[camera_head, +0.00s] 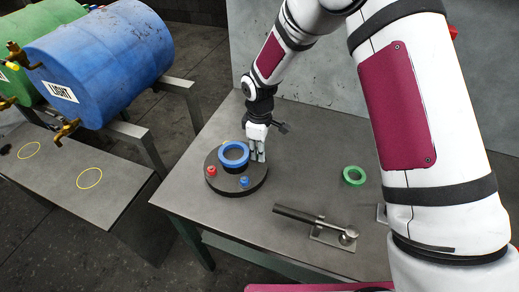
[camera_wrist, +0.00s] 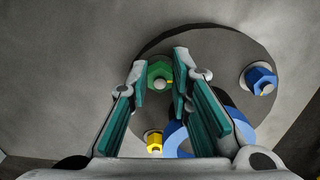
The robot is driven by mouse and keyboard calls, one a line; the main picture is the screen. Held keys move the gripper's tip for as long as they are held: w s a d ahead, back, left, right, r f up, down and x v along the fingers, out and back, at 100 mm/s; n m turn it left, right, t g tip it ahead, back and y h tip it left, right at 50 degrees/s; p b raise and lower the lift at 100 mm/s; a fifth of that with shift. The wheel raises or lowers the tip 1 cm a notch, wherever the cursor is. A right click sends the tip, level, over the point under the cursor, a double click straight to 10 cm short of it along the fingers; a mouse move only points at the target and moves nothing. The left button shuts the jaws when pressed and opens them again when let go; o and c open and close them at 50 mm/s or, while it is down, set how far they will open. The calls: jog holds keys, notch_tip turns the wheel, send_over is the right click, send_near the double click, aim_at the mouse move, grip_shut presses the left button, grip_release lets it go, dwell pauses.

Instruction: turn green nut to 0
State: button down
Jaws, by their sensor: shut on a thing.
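The green nut (camera_wrist: 159,75) sits on a bolt on the dark round disc (camera_wrist: 225,48), between my gripper's two fingertips (camera_wrist: 161,84) in the wrist view. A small yellow mark shows at the nut's right side. My gripper is shut on the green nut. In the head view my gripper (camera_head: 257,152) points down at the far right side of the disc (camera_head: 235,193), and the green nut is hidden there. I cannot read any number or scale around the nut.
A blue ring (camera_head: 234,160) stands on the disc beside my gripper. A red nut (camera_head: 211,171), a blue nut (camera_head: 243,182) and a yellow nut (camera_wrist: 154,142) are also on the disc. A green ring (camera_head: 354,176) and a dark-handled tool (camera_head: 299,215) lie on the table (camera_head: 195,200).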

jog(key=shift+m, duration=0.7)
jog(key=c, duration=1.4)
grip_release()
jog(key=shift+c, duration=0.2)
